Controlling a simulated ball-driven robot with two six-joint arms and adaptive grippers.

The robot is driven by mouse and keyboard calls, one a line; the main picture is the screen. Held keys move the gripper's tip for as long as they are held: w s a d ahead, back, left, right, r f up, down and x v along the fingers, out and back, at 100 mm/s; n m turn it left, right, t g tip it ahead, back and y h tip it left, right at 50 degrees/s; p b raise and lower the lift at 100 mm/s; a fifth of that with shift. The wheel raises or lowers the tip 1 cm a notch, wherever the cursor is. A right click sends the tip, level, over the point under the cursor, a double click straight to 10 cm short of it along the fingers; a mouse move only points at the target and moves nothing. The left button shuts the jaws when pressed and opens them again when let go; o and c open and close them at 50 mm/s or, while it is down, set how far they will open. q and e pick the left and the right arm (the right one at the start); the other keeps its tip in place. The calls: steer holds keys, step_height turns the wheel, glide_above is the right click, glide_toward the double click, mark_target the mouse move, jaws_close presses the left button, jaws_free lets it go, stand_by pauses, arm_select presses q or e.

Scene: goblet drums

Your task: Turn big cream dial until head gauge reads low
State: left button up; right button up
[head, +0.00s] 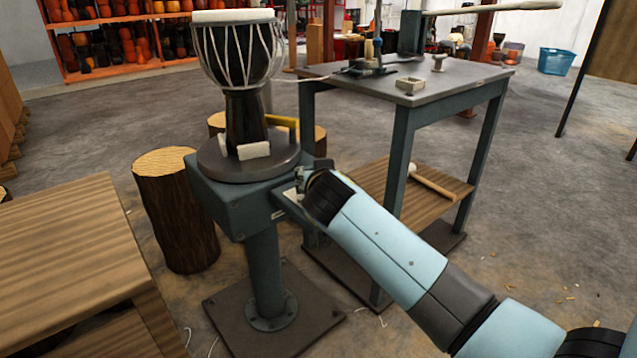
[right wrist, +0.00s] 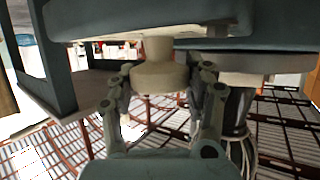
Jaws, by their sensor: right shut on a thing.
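The big cream dial (right wrist: 160,76) is in the right wrist view, on the underside of a grey-green housing as pictured. My right gripper (right wrist: 167,80) has a finger on each side of it and is shut on it. In the head view my right wrist (head: 328,196) is against the side of the pedestal stand (head: 232,203) and hides the dial. A dark goblet drum (head: 242,68) with a cream head and white cords stands upright on the stand's round plate (head: 225,168). I cannot make out a head gauge or its reading. My left gripper is out of view.
A grey-green workbench (head: 450,78) with small tools on top stands right behind the stand, a mallet (head: 433,182) on its lower shelf. A log stump (head: 178,215) and a wooden table (head: 65,240) are at left. Open concrete floor lies right.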

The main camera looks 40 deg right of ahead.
steer(key=o, duration=1.1)
steer(key=shift+o, duration=0.2)
steer(key=shift+s+a, duration=0.15)
steer(key=shift+s, duration=0.1)
steer(key=v, duration=0.7)
steer(key=shift+r, duration=0.1)
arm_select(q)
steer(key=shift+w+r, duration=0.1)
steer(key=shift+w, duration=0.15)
